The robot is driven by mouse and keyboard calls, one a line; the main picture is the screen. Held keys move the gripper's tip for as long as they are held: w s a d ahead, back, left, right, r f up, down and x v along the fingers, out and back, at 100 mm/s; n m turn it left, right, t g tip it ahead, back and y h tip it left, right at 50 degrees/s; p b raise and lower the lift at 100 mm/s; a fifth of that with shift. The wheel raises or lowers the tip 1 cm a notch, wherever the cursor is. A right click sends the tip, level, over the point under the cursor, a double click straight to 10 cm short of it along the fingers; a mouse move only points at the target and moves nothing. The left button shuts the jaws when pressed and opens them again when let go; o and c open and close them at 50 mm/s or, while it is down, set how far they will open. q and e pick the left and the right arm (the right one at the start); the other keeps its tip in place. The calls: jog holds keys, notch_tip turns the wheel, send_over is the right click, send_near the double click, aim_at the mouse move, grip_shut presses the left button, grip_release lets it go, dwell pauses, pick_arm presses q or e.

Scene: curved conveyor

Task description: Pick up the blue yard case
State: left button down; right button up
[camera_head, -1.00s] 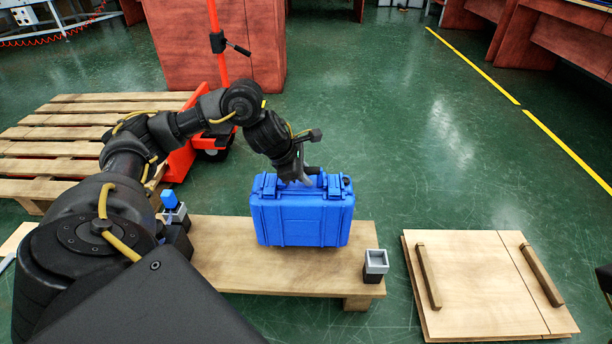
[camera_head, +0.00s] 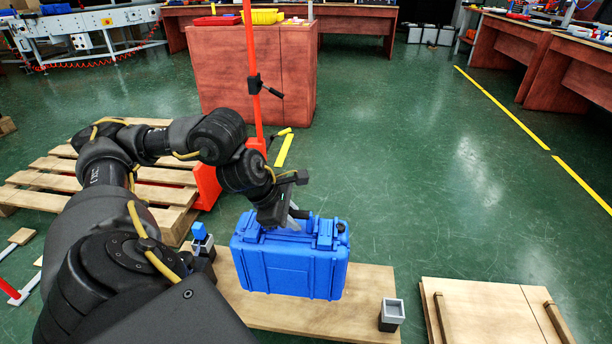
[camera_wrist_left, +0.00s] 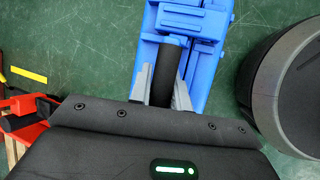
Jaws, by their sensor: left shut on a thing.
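The blue yard case (camera_head: 290,268) is upright, over the low wooden board (camera_head: 345,300). I cannot tell whether its underside touches the board. My left gripper (camera_head: 286,220) is at the top of the case, shut on its handle. In the left wrist view the grey fingers of my left gripper (camera_wrist_left: 166,88) lie on either side of the dark handle, and the blue case (camera_wrist_left: 205,65) extends beyond them. The far side of the case is hidden. My right gripper is not in view.
A small grey holder (camera_head: 392,313) stands at the board's right end, and a blue-topped block (camera_head: 200,238) stands at its left. A wooden panel (camera_head: 490,315) lies at right. A pallet (camera_head: 60,180) and red jack (camera_head: 207,186) are at left.

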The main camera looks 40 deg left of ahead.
pick_arm(q)
jog(key=shift+s+r+p, duration=0.6)
jog(key=shift+s+p, duration=0.2)
jog(key=shift+p, duration=0.25)
